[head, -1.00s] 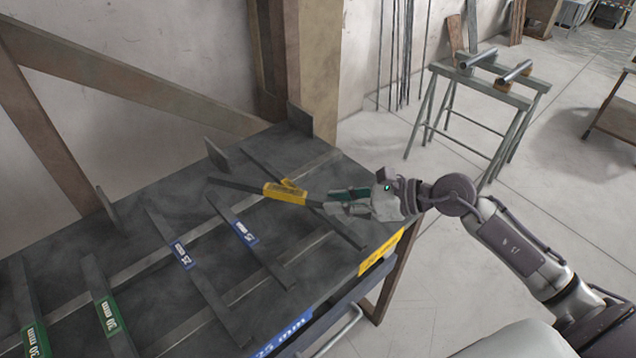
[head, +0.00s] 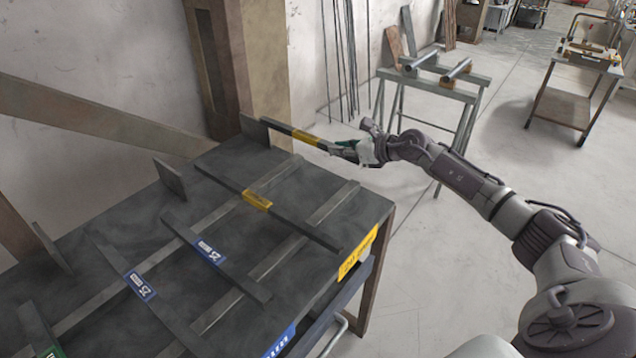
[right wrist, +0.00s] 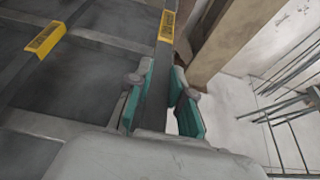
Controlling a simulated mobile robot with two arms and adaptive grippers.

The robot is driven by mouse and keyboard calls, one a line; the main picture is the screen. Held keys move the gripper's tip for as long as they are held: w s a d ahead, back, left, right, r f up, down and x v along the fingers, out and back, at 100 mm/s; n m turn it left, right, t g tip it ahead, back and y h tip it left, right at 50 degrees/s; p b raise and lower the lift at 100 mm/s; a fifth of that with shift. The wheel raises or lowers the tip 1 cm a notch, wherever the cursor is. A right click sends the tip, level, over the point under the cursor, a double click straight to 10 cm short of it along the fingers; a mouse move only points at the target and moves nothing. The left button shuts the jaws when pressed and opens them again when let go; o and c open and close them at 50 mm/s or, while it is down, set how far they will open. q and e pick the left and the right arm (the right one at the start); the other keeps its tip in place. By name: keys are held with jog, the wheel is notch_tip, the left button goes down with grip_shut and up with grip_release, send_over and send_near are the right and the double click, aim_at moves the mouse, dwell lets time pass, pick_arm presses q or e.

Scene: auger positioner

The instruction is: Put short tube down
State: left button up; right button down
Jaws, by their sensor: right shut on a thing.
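My right gripper (head: 347,148) is shut on a dark bar-like tube (head: 325,145) with a yellow label. The tube runs from the gripper toward the back corner of the dark table (head: 330,205). In the right wrist view the held tube (right wrist: 156,95) sits between the teal fingers of my gripper (right wrist: 163,72). I cannot tell whether the tube touches the table or hangs above it. A second yellow-labelled tube (head: 290,222) lies on the table, apart from the held one. My left gripper is not in view.
Two blue-labelled tubes (head: 232,272) (head: 160,310) lie on the table's rails. Upright plates (head: 170,180) stand along its back edge. A wooden post (head: 262,70) rises behind the table. A trestle (head: 435,85) with two round pipes stands beyond my gripper.

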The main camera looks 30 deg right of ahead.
jog(key=s+a+f+p, duration=0.2)
jog(key=a, duration=0.1)
jog(key=s+a+f+p, duration=0.1)
jog(key=a, duration=0.1)
jog(key=shift+s+a+f, duration=0.25)
jog(key=shift+s+f, duration=0.05)
jog(key=shift+s, duration=0.05)
notch_tip(320, 180, down, 4)
jog(key=shift+r+b, duration=0.15)
jog(key=shift+b, duration=0.3)
jog(key=shift+f, duration=0.3)
jog(key=c, duration=1.1)
grip_release()
jog(key=shift+s, duration=0.1)
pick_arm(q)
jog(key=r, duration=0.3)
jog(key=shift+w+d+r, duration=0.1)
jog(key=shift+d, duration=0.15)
pick_arm(e)
jog(key=shift+o, duration=0.2)
